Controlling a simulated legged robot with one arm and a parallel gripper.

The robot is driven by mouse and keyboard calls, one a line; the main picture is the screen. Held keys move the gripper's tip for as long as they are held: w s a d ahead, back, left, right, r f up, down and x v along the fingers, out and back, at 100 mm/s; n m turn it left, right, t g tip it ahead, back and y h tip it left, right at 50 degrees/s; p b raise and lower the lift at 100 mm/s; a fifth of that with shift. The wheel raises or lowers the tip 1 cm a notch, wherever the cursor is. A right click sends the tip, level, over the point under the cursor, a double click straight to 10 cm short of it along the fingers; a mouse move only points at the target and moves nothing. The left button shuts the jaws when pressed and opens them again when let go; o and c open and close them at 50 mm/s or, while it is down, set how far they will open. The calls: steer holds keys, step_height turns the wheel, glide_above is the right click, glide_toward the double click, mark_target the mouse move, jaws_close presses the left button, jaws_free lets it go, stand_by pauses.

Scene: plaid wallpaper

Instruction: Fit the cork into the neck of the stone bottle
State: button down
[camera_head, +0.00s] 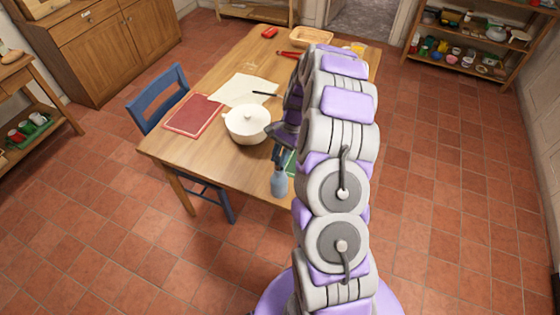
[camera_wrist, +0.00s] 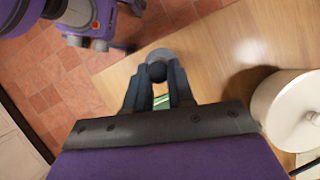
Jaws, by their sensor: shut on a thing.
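The stone bottle (camera_head: 279,183) is blue-grey and stands upright near the front edge of the table, beside my arm. In the wrist view its pale grey round body (camera_wrist: 163,53) shows just beyond my fingertips. My gripper (camera_wrist: 156,80) is shut on a small dark round piece, which looks like the cork (camera_wrist: 157,72). The cork overlaps the bottle in this view, so I cannot tell whether it touches the neck or is above it. In the head view my gripper (camera_head: 279,154) is right above the bottle, and the cork is not distinguishable there.
A wooden tray (camera_head: 310,37) is at the far end. A blue chair (camera_head: 160,95) stands at the left side.

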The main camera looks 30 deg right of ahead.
steer(key=shift+s+d+f, duration=0.1)
steer(key=shift+s+f, duration=0.15)
steer(key=shift+f, duration=0.25)
steer(key=shift+s+d+f, duration=0.1)
steer(key=shift+s+f, duration=0.15)
steer(key=shift+f, duration=0.25)
steer(key=shift+w+d+f, duration=0.1)
steer(key=shift+d+f, duration=0.1)
steer(key=shift+f, duration=0.1)
steer(key=shift+w+d+f, duration=0.1)
steer(key=shift+w+f, duration=0.05)
steer(key=shift+w, duration=0.1)
steer(key=c, duration=1.2)
jaws_free()
steer(key=shift+s, duration=0.1)
steer(key=shift+o, duration=1)
steer(key=shift+a, duration=0.3)
steer(key=shift+r, duration=0.25)
steer(key=shift+w+d+r, duration=0.2)
steer(key=shift+w, duration=0.05)
steer(key=p+v, duration=0.2)
steer(key=v, duration=0.9)
steer(key=shift+w+d+r, duration=0.15)
steer(key=shift+r, duration=0.1)
